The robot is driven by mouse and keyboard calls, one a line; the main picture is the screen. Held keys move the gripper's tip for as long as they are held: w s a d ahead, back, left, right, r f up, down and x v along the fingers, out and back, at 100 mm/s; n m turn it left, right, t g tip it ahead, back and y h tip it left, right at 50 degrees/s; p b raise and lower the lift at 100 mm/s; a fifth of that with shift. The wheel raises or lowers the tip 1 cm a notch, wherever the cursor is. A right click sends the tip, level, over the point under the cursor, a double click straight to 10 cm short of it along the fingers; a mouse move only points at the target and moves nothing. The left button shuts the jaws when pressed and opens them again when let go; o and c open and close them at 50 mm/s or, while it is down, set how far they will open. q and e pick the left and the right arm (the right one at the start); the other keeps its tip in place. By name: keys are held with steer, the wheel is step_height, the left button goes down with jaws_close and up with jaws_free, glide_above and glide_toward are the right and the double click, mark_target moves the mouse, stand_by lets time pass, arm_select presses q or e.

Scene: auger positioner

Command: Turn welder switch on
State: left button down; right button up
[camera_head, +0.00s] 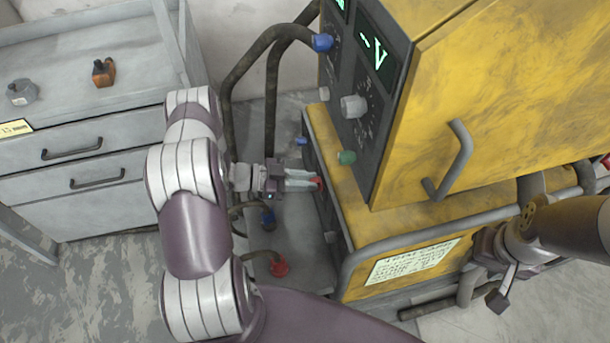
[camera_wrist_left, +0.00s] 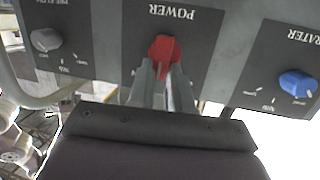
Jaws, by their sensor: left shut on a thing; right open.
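The yellow welder (camera_head: 500,90) stands right of centre in the head view, its dark control panel facing left. Its red power switch (camera_wrist_left: 163,47) sits on a grey plate marked POWER in the left wrist view, and only a small red part (camera_head: 318,182) shows in the head view. My left gripper (camera_head: 308,181) has its fingers closed on the red switch; the fingertips (camera_wrist_left: 162,72) cover its lower part in the wrist view. The exact switch setting cannot be told. My right gripper (camera_head: 492,262) is open and empty beside the welder's cart.
A grey knob (camera_wrist_left: 46,40) and a blue knob (camera_wrist_left: 297,83) flank the switch in the wrist view. Thick hoses (camera_head: 245,70) hang from the welder. A grey drawer cabinet (camera_head: 90,120) stands at left. A bent handle (camera_head: 459,160) and cart rail (camera_head: 430,238) protrude near my right arm.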

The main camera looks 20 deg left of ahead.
arm_select(q)
steer(key=shift+s+d+f+m+t+y+p, duration=0.15)
steer(key=shift+s+m+t+y+p, duration=0.15)
steer(key=shift+m, duration=0.75)
steer(key=shift+s+d+m+t+y+p, duration=0.15)
steer(key=shift+m+t+y, duration=0.3)
steer(key=shift+m, duration=0.65)
steer(key=shift+s+d+f+m+t+y+p, duration=0.15)
steer(key=shift+m+t+y+p, duration=0.15)
steer(key=shift+m, duration=0.75)
steer(key=shift+r, duration=0.1)
steer(key=c, duration=1.1)
jaws_free()
steer(key=shift+o, duration=0.2)
steer(key=shift+a, duration=0.1)
steer(key=v, duration=1.2)
steer(key=shift+s, duration=0.25)
steer(key=shift+a+r, duration=0.1)
